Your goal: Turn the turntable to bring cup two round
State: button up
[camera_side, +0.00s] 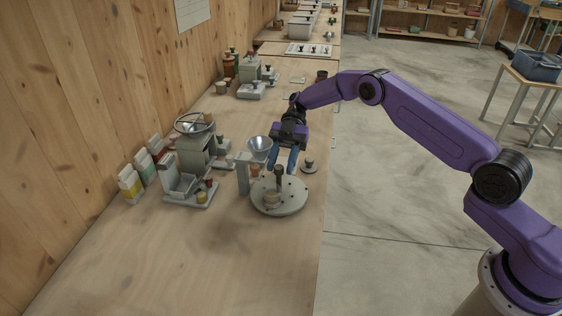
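The turntable (290,206) is a round grey disc on the bench, with small dark marks on its top. A dark upright post (279,173) rises from it near its middle. A small tan cup (271,199) stands on the near part of the disc. I cannot read which cup it is. A small orange-brown thing (255,171) shows at the far left edge, partly hidden by the funnel stand. My gripper (281,169) points down over the far side of the turntable. Its two blue fingers are apart, close to the post's top; contact cannot be told.
A funnel (259,144) on a grey stand (243,176) is close at the left of the turntable. A small knobbed disc (309,167) sits to the right. A grey mill (195,150) and cartons (130,186) line the left wall. The near bench is clear.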

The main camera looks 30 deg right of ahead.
jog(key=shift+w+a+t, duration=0.1)
jog(key=shift+w+t, duration=0.05)
jog(key=shift+t, duration=0.25)
